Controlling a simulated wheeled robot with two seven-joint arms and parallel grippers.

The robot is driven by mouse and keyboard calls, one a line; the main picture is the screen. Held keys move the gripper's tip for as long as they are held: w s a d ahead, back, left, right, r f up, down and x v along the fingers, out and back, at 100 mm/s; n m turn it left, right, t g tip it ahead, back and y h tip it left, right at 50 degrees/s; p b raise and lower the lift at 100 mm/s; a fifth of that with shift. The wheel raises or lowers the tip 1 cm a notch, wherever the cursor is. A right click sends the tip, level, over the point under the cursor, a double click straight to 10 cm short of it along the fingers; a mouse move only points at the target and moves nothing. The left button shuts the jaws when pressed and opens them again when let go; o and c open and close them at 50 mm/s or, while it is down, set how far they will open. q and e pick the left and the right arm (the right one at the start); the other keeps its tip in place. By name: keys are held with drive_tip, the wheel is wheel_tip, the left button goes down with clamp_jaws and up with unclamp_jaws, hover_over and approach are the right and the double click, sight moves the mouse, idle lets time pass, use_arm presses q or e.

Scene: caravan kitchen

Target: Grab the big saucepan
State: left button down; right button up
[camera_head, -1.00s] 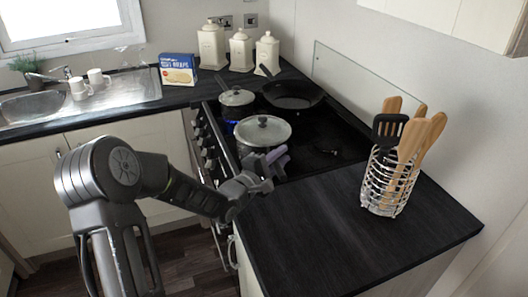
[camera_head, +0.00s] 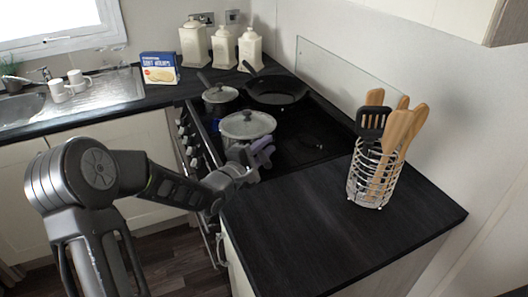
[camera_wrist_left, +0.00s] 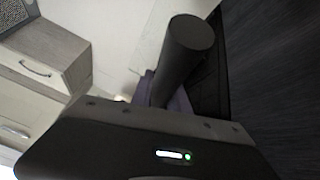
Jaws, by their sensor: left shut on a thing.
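The big saucepan (camera_head: 247,126), grey with a glass lid, stands on the near part of the black hob. My left gripper (camera_head: 262,153) is at its near side, with purple-grey fingers. In the left wrist view, a thick dark round handle (camera_wrist_left: 183,55) stands out from between the fingers (camera_wrist_left: 160,92), and the gripper is shut on it. I take it as the saucepan's handle; in the head view the fingers hide it. My right gripper is not in view.
A smaller lidded saucepan (camera_head: 220,94) and a black frying pan (camera_head: 277,90) are behind on the hob. A wire utensil holder (camera_head: 372,175) stands on the dark worktop (camera_head: 310,235) at right. The worktop's near part is clear.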

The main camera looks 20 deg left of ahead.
use_arm(q)
wheel_tip(320, 180, up, 8)
drive_tip(key=shift+r, duration=0.25)
idle(0.7)
